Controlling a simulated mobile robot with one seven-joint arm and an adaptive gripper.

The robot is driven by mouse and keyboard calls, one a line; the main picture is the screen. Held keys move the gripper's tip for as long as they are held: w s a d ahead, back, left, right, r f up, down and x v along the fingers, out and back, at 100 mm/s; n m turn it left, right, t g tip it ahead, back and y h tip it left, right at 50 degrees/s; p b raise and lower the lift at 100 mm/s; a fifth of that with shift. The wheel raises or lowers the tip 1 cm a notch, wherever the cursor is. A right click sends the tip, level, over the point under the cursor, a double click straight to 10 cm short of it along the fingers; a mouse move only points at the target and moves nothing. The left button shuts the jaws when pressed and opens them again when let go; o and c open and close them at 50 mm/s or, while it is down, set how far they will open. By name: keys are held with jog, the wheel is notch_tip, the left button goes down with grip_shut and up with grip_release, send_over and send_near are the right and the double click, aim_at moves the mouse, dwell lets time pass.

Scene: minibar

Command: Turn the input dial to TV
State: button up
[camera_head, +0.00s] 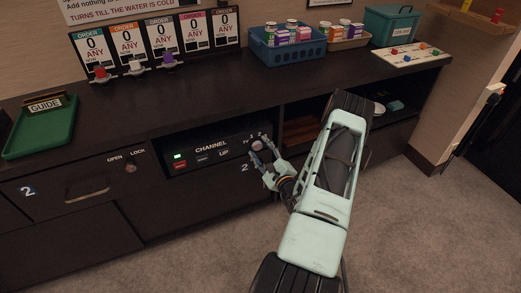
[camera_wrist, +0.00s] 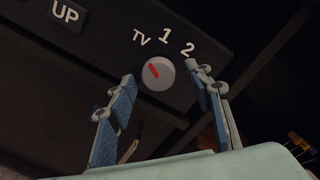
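The input dial (camera_wrist: 158,74) is a round grey knob with a red pointer mark, on the dark front panel. In the wrist view the labels TV, 1 and 2 arc above it, and the red mark points up and left, toward the TV label (camera_wrist: 141,37). In the head view the dial (camera_head: 257,145) sits at the right end of the CHANNEL panel (camera_head: 212,152), partly behind my fingers. My gripper (camera_head: 264,158) is open in front of the panel; in the wrist view its two fingers (camera_wrist: 166,98) stand apart on either side of the dial. I cannot tell whether they touch it.
The dark counter (camera_head: 270,97) runs above the panel. It holds a green tray (camera_head: 40,128), order cards (camera_head: 160,40), a blue basket (camera_head: 287,45) and a teal box (camera_head: 391,25). An open shelf (camera_head: 300,128) lies to the right of the panel. The carpet (camera_head: 410,210) in front is clear.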

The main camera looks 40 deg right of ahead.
jog(key=s+a, duration=0.2)
jog(key=s, duration=0.9)
jog(key=shift+s+a+r, duration=0.15)
jog(key=shift+s+r, duration=0.1)
jog(key=shift+s, duration=0.15)
jog(key=shift+w, duration=0.1)
